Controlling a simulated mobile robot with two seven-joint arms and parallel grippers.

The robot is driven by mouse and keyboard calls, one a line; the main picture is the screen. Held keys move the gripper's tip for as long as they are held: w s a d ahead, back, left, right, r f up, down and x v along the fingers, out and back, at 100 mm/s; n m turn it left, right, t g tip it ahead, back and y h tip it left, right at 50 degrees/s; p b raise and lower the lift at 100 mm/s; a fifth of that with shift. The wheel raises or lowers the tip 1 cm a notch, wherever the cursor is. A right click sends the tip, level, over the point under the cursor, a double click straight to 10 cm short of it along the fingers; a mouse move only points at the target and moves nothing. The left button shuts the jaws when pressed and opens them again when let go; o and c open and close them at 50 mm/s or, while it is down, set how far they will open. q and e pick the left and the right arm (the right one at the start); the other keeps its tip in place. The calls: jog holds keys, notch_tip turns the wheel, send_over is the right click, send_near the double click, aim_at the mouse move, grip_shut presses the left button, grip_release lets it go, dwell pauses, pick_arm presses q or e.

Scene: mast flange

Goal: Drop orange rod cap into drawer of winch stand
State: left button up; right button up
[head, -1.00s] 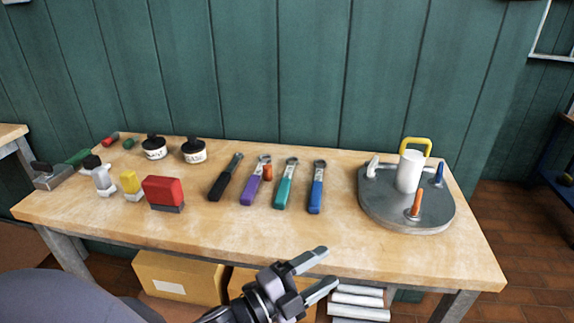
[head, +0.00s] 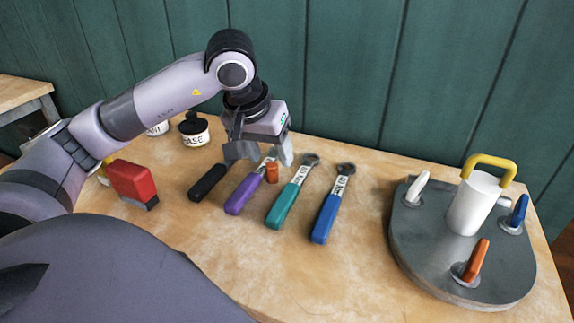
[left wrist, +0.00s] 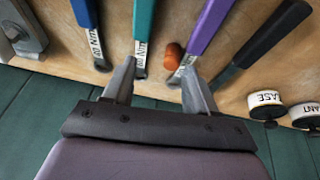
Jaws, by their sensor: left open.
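The orange rod cap (head: 272,172), a small upright cylinder, stands on the wooden bench beside the purple wrench. It also shows in the left wrist view (left wrist: 173,51), just beyond the fingertips and between their lines. My left gripper (head: 262,153) is open and empty, pointing down above the heads of the wrenches, close to the cap. Its two fingers show in the left wrist view (left wrist: 158,80). My right gripper is out of view. I cannot make out a drawer of the winch stand in these frames.
A purple wrench (head: 242,194), a teal wrench (head: 284,205), a blue wrench (head: 326,217) and a black-handled tool (head: 207,183) lie around the cap. A round grey plate (head: 430,255) with a white cylinder (head: 474,205) stands right. A red block (head: 132,181) is left.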

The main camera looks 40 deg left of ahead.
aim_at(272, 165)
pick_arm(q)
jog(key=shift+y, duration=0.5)
jog(key=w+a+f, duration=0.2)
jog(key=f, duration=0.1)
jog(key=w+a+f, duration=0.1)
jog(key=f, duration=0.1)
jog(key=shift+w+f, duration=0.15)
jog(key=shift+f, duration=0.1)
jog(key=shift+d, duration=0.1)
grip_shut()
